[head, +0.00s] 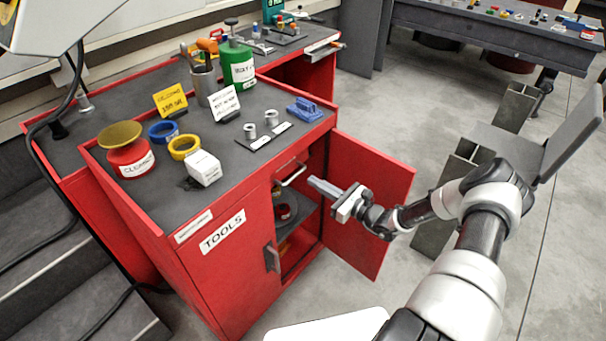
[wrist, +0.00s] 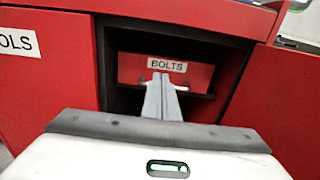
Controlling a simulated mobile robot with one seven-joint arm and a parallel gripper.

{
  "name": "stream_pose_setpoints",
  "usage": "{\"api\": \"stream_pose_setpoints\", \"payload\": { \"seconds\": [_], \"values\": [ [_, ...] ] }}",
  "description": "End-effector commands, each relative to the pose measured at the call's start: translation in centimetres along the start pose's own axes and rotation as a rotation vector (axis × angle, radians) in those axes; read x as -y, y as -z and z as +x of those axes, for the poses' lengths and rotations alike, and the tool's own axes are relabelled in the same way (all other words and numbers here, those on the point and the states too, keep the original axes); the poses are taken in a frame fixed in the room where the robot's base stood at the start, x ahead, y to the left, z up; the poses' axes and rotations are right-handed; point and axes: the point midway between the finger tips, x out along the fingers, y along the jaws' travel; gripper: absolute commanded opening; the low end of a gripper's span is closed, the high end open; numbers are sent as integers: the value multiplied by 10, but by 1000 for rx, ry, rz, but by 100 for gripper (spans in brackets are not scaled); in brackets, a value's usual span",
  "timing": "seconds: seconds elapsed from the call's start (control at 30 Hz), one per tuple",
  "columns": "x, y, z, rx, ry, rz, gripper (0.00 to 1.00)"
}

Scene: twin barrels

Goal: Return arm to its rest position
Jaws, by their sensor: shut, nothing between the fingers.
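My gripper (head: 325,187) is at the end of my outstretched arm, in front of the open right side of the red tool cabinet (head: 228,265). Its fingers are together and hold nothing. In the wrist view my gripper's fingers (wrist: 162,97) point into the dark cabinet opening, in line with a red drawer front labelled BOLTS (wrist: 140,68) that has a metal handle. From this view I cannot tell whether the fingertips touch the handle. The red cabinet door (head: 375,190) stands open on the right, close beside my gripper.
The cabinet top holds a green canister (head: 238,65), a red tin (head: 127,150), tape rolls (head: 184,147), a white box (head: 204,168) and a blue tool (head: 304,109). A dark chair-like object (head: 570,135) stands right of the door. Grey floor (head: 420,90) is clear behind it.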

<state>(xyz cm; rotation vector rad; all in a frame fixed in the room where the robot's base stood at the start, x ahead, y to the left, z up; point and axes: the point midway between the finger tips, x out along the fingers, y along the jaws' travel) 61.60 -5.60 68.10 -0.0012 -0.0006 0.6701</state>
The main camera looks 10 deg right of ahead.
Motion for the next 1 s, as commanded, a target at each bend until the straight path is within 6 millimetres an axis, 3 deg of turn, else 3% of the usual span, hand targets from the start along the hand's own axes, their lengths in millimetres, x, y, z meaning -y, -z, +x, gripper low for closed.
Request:
{"api": "stream_pose_setpoints", "payload": {
  "seconds": [0.2,0.47,0.57,0.73,1.0],
  "values": [
    [0,0,-21,0,-1,1,0],
    [-6,-9,-19,-12,-41,-32,0],
    [-23,-32,-11,-49,-146,-122,0],
    [-76,-87,-2,-158,-439,-382,0],
    [-153,-168,-26,-342,-862,-837,0]
  ]
}}
